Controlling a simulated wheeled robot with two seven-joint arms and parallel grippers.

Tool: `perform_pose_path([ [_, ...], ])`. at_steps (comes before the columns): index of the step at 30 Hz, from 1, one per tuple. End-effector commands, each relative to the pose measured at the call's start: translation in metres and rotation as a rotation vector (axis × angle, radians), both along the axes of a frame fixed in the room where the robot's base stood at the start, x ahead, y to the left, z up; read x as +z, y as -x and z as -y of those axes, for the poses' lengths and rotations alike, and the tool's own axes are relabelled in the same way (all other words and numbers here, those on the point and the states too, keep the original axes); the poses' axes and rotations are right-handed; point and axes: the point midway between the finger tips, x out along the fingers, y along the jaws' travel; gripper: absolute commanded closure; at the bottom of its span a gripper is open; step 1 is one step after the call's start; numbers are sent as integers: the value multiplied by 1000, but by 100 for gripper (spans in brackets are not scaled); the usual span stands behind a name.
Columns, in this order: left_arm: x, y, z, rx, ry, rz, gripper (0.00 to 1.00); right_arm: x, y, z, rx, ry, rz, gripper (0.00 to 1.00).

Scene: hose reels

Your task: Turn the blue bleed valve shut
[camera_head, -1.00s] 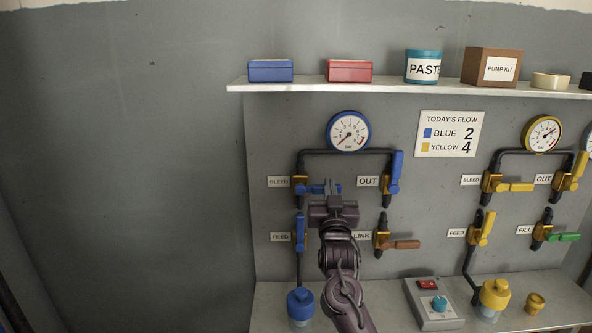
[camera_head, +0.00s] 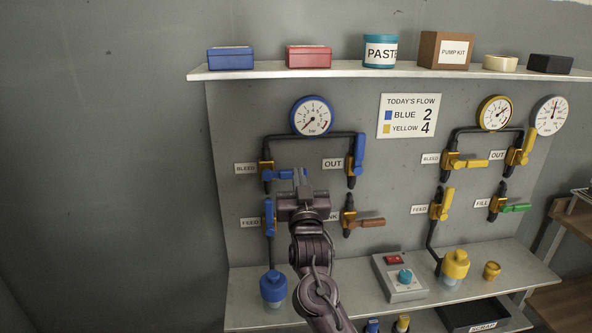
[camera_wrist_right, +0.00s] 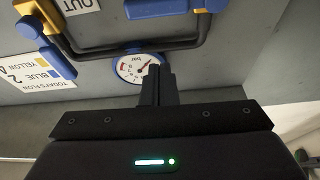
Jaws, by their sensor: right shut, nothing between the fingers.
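The blue bleed valve (camera_head: 266,172) sits on the left of the panel, beside the BLEED label. Its blue handle (camera_head: 281,174) lies level, pointing right; it also shows at the top of the right wrist view (camera_wrist_right: 156,9). My right gripper (camera_head: 300,178) is shut and empty, at the handle's free end, partly covering that area. In the right wrist view my closed fingers (camera_wrist_right: 155,80) point toward the blue gauge (camera_wrist_right: 138,67), and the handle appears beyond their tips. I cannot tell whether they touch it. My left gripper is not in view.
The blue OUT valve (camera_head: 358,155) is to the right, its handle upright. The blue FEED valve (camera_head: 269,217) is below, its handle upright. The LINK valve (camera_head: 349,218) has a brown handle, level. A shelf (camera_head: 400,70) overhangs the panel. A control box (camera_head: 399,278) stands on the ledge.

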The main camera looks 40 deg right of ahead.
Motion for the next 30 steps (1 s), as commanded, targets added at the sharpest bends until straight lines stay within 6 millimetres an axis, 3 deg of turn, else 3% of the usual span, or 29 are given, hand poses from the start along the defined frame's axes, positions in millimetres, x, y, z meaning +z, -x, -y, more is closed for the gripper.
perform_pose_path([
  [7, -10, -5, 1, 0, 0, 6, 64, -11, 25, -16, 0, 0, 0, 100],
  [16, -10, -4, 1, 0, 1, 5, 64, -12, 29, -19, 3, -1, -5, 100],
  [19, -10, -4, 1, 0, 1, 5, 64, -27, 27, -29, 41, -20, -67, 100],
  [22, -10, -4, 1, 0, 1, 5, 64, -66, 26, -56, 129, -68, -228, 100],
  [25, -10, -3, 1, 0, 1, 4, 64, -122, 39, -97, 247, -129, -473, 100],
  [30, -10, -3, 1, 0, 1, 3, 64, -205, 94, -161, 404, -208, -891, 100],
])
